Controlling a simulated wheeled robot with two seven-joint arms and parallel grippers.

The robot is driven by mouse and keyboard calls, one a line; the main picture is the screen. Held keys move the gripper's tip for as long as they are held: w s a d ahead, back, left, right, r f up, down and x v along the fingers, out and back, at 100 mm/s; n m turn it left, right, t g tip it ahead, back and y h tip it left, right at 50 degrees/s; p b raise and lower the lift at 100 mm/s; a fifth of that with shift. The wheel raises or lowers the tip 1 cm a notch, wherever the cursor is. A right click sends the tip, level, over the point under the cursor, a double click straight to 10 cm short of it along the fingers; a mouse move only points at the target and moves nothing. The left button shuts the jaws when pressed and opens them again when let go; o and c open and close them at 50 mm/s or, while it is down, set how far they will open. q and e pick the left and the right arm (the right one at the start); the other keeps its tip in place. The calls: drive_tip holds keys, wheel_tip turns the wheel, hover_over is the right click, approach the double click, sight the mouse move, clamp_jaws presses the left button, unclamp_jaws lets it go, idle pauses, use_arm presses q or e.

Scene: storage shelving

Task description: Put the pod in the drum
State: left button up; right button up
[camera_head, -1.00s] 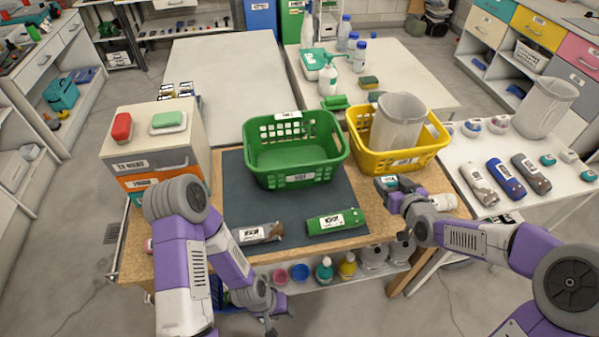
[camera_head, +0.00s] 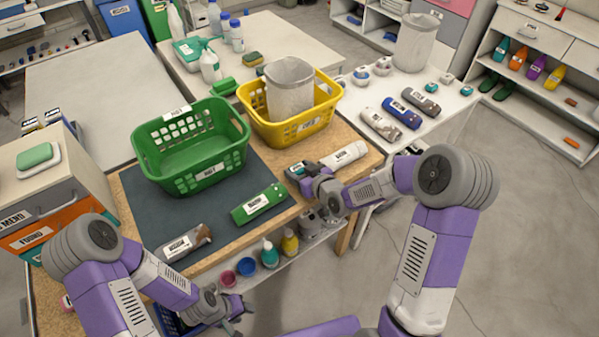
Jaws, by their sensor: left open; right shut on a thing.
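My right gripper (camera_head: 308,178) is shut on a small teal-topped pod (camera_head: 295,170), at the workbench edge in front of the yellow basket. The fingers hide part of the pod. A grey, translucent bin-like drum (camera_head: 289,92) stands inside the yellow basket (camera_head: 315,121), behind the gripper. A similar grey container (camera_head: 416,42) stands on the white table at the right. I cannot tell which of the two is the task's drum. My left gripper (camera_head: 236,308) is open and empty, low in front of the workbench.
A green basket (camera_head: 206,178) and a green bottle (camera_head: 259,204) are on the dark mat. A brown-grey bottle (camera_head: 183,243) lies near its front edge. A white bottle (camera_head: 344,155) lies beside the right gripper. Several bottles and small pods lie on the white table (camera_head: 440,112).

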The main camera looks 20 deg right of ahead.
drive_tip(key=shift+r, duration=0.1)
drive_tip(key=shift+f, duration=0.2)
drive_tip(key=o, duration=1)
drive_tip(key=shift+r, duration=0.1)
